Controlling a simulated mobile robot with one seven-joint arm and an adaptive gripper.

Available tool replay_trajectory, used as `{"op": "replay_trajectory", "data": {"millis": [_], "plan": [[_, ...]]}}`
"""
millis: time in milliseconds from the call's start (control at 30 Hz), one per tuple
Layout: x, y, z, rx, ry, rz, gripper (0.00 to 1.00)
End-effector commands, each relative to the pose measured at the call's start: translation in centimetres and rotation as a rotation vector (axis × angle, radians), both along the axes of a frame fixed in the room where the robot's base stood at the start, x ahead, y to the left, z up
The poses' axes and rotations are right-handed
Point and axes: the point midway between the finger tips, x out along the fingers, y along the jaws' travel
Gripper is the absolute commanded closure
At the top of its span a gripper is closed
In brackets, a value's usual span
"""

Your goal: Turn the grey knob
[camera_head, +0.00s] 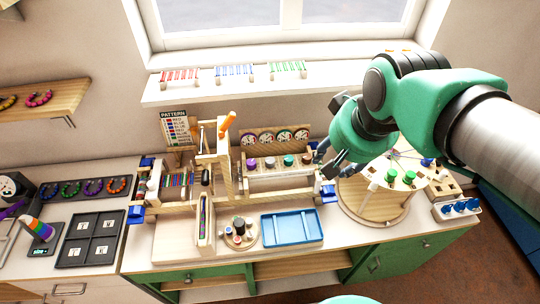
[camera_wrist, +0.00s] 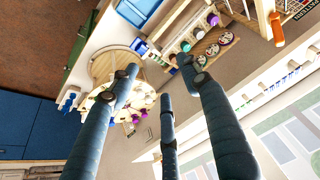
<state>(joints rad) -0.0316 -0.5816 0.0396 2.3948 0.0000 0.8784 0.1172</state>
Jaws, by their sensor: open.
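A wooden rack (camera_head: 280,183) at the back of the bench holds a row of knobs. From the left they are a purple knob (camera_head: 251,163), a dark greyish knob (camera_head: 270,162), a teal knob (camera_head: 288,160) and a brownish knob (camera_head: 306,159). Which of the dull-coloured ones is the grey knob is hard to tell at this size. The purple knob (camera_wrist: 213,20) and teal knob (camera_wrist: 185,46) also show in the wrist view. My gripper (camera_head: 328,165) is open and empty, just right of the row's right end. Its spread fingers (camera_wrist: 160,80) show in the wrist view.
A round wooden stand (camera_head: 375,207) with green pegs is under my arm at the right. A blue tray (camera_head: 291,229) lies in front of the rack. A wooden frame with an orange handle (camera_head: 227,122) rises left of the knobs. Dials (camera_head: 266,138) stand behind them.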

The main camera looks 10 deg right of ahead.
Motion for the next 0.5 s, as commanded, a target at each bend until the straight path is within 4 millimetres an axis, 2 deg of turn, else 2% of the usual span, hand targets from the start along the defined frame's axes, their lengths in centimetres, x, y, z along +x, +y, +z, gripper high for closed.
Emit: {"op": "replay_trajectory", "data": {"millis": [33, 267, 500], "plan": [[1.2, 0.3, 0.3, 0.007, 0.019, -0.011, 0.53], [5.9, 1.5, 0.3, 0.036, 0.084, -0.072, 0.53], [10.8, 3.0, -0.8, 0.058, 0.150, -0.136, 0.53]]}}
